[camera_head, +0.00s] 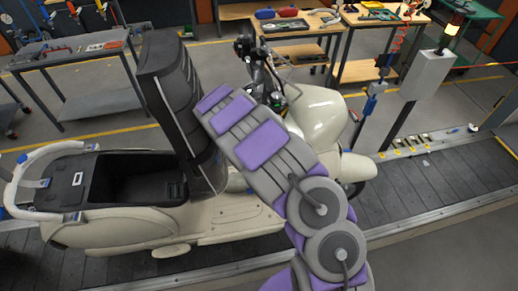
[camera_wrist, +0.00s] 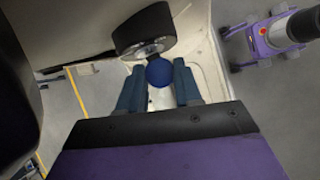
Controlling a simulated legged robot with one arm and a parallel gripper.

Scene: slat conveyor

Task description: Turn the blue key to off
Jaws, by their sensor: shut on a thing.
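The blue key (camera_wrist: 159,73) shows in the wrist view as a round blue head below a dark ring with a bright metal face, the key switch (camera_wrist: 146,45). My gripper (camera_wrist: 159,84) has a blue-grey finger on each side of the key head, shut on it. The exact contact is hard to see. In the head view a cream scooter (camera_head: 210,222) stands on the slat conveyor, its black seat (camera_head: 165,85) raised over an open storage bay. My purple and grey arm reaches to the scooter's front; the key and my fingers are hidden there.
The dark slat conveyor (camera_head: 430,180) runs beneath the scooter. Several small parts lie along its far edge. Workbenches (camera_head: 75,65) with tools stand behind. A grey box on a post (camera_head: 428,75) stands at the right, near the scooter's front.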

